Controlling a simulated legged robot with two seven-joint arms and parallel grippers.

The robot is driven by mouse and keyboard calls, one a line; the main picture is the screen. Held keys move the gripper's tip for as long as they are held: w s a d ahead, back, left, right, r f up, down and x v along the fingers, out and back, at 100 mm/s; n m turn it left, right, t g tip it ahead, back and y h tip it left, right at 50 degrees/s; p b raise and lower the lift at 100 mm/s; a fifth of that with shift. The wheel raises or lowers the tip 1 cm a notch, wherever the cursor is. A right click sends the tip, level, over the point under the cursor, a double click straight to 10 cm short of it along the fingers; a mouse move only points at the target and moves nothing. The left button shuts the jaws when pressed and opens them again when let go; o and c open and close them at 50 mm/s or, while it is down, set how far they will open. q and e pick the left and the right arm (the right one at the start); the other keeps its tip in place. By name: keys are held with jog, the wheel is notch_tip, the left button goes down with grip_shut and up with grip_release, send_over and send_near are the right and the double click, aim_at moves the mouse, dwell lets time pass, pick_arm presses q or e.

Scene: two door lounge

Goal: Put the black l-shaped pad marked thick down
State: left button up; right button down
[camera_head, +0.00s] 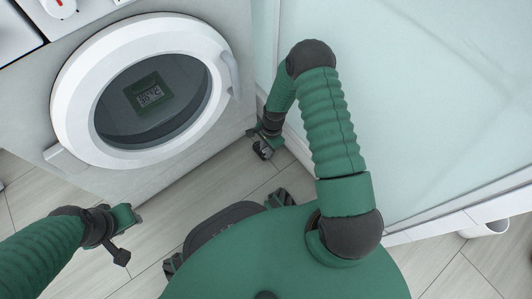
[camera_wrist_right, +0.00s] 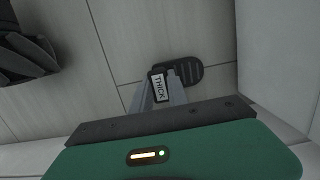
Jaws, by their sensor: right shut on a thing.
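The black L-shaped pad (camera_wrist_right: 188,76) shows in the right wrist view with a white label reading THICK. It has a ridged, rounded dark part to the right of the label. My right gripper (camera_wrist_right: 162,92) is shut on it, at the labelled part. In the head view my right gripper (camera_head: 263,143) hangs low between the washing machine and the pale glass panel; the pad is too small to make out clearly there. My left gripper (camera_head: 125,236) is at the lower left, above the floor. Its finger opening cannot be made out.
A white front-loading washing machine (camera_head: 60,128) with a shut round door stands at the left. A pale glass panel (camera_head: 430,100) with a white lower frame is at the right. Light tiled floor (camera_head: 200,187) lies between them. A white round container (camera_head: 484,229) is at the right edge.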

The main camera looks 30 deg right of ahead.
jog(key=c, duration=1.3)
grip_release()
notch_tip(320, 180, up, 12)
jog(key=d+p, duration=0.2)
jog(key=p, duration=0.6)
jog(key=shift+w, duration=0.1)
jog(key=shift+a, duration=0.1)
